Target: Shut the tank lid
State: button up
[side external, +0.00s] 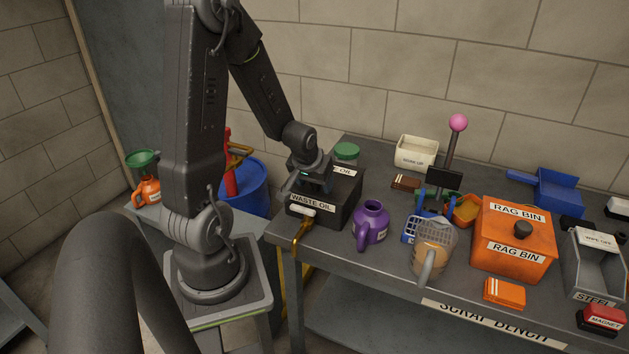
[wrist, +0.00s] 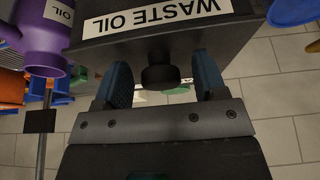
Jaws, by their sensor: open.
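The waste oil tank (side external: 318,213) is a dark box at the left end of the bench, with a WASTE OIL label on its front. My gripper (side external: 322,186) is over its top and hides much of the lid. In the wrist view, the dark tank with its WASTE OIL label (wrist: 150,14) fills the upper middle. A black knob (wrist: 160,76) sits between the two blue-grey fingers of my gripper (wrist: 162,84), with a gap on each side. The fingers are open and hold nothing. I cannot tell whether the lid is fully seated.
A purple jug (side external: 370,224) stands close to the tank's right. A green-capped jar (side external: 346,154) is behind it. A white-handled tap (side external: 302,210) sticks out in front. The orange rag bin (side external: 513,240) and a clear pitcher (side external: 432,252) stand farther right.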

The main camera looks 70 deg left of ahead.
jog(key=shift+r, duration=0.1)
jog(key=v, duration=1.3)
jog(key=shift+r, duration=0.3)
jog(key=shift+s+d, duration=0.1)
jog(key=shift+s, duration=0.05)
jog(key=s+d+r+m+t+h, duration=0.1)
jog(key=d+r+m, duration=0.2)
jog(key=d, duration=0.7)
jog(key=s+d+r+m+t+h, duration=0.1)
jog(key=s+d+r+m+h, duration=0.1)
jog(key=d+m, duration=0.4)
jog(key=d+r, duration=0.1)
jog(key=d, duration=0.3)
jog(key=shift+d+r, duration=0.25)
jog(key=shift+r, duration=0.15)
